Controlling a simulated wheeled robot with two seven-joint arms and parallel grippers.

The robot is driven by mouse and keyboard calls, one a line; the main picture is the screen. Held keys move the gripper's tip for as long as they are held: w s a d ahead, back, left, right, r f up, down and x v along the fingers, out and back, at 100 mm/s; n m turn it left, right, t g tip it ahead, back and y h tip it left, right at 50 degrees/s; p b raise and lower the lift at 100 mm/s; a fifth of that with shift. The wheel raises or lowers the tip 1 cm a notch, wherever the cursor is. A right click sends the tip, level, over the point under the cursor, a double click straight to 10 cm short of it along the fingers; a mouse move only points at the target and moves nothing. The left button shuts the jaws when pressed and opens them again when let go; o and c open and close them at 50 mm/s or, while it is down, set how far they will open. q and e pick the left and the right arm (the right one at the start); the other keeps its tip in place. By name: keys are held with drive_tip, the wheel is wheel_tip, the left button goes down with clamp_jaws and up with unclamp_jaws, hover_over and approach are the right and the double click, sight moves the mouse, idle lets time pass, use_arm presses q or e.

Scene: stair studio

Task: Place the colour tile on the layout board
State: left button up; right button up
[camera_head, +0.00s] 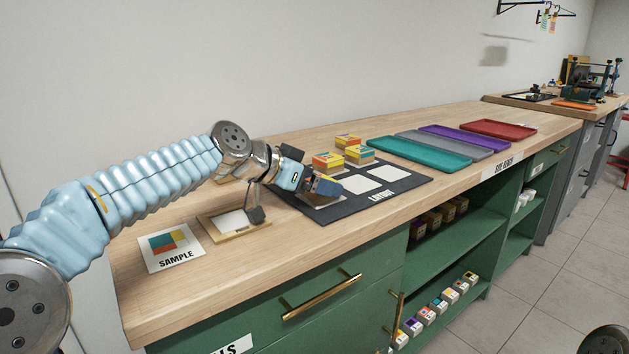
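The dark layout board (397,184) lies on the wooden counter, lettered LAYOUT along its front edge, with several pale squares. My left gripper (311,184) reaches in from the left over the board's left part. A small block with blue and orange-red faces (327,187) is right at its tip, over or on the front-left pale square. I cannot tell whether the fingers grip it or only touch it. A white SAMPLE card (181,260) with coloured squares lies at the left. My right gripper is not visible.
A wooden frame with a pale inset (211,230) lies under my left wrist. Teal (419,152), grey (495,147), purple (440,131) and red (498,129) trays lie right of the board. The counter's front edge and green cabinet (262,308) are nearer. Shelves below hold small boxes.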

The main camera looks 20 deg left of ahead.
use_arm(q)
drive_tip(key=shift+r, duration=0.25)
drive_tip(key=b+v, duration=0.1)
drive_tip(key=v, duration=1.1)
drive_tip(key=shift+f, duration=0.1)
